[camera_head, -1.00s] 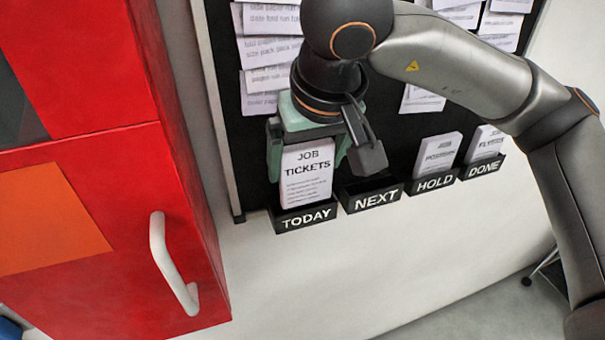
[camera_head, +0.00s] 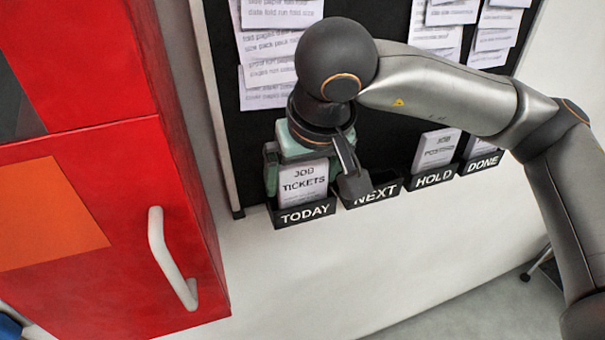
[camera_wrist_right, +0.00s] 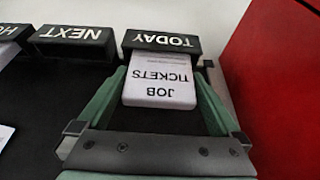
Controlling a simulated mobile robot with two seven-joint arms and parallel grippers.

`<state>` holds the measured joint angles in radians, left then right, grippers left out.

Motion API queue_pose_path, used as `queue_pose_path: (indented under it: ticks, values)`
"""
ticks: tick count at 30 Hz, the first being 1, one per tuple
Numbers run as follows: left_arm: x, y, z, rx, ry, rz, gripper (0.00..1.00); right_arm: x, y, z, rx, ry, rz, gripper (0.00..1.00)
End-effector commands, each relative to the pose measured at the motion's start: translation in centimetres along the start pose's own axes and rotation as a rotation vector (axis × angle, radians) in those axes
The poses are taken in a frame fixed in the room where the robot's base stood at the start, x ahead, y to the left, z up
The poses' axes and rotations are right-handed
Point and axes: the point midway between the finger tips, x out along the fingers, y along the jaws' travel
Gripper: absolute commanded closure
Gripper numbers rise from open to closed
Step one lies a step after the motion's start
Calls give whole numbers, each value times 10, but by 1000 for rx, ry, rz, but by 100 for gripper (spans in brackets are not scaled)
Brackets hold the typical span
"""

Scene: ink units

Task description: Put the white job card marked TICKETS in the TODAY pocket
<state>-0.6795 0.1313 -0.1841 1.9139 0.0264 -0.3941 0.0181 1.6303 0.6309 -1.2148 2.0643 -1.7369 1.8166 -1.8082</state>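The white job card marked TICKETS (camera_head: 303,184) stands upright with its lower part inside the black TODAY pocket (camera_head: 305,214). My right gripper (camera_head: 298,180) comes down from above, its green fingers on the two side edges of the card. In the right wrist view the card (camera_wrist_right: 160,82) lies between the fingertips of my right gripper (camera_wrist_right: 162,75), which look to touch its edges, and it runs into the TODAY pocket (camera_wrist_right: 162,42). The card's lower end is hidden in the pocket. My left gripper is not in view.
The NEXT pocket (camera_head: 372,194) is just right of TODAY, partly behind my gripper. The HOLD (camera_head: 434,178) and DONE (camera_head: 482,164) pockets hold other cards. A red cabinet (camera_head: 110,220) with a white handle (camera_head: 170,260) stands close on the left. Paper sheets hang on the board above.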

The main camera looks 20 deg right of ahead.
Motion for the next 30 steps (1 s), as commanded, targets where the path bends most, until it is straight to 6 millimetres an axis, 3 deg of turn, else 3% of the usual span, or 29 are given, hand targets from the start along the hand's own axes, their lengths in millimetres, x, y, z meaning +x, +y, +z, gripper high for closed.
queue_pose_path:
  ticks: [7,21,30]
  values:
    - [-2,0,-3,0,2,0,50,-16,0,-2,0,4,-1,0]
    - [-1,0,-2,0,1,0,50,-110,0,-2,0,3,0,0]
    - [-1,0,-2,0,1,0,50,-124,0,-1,-1,0,0,0]
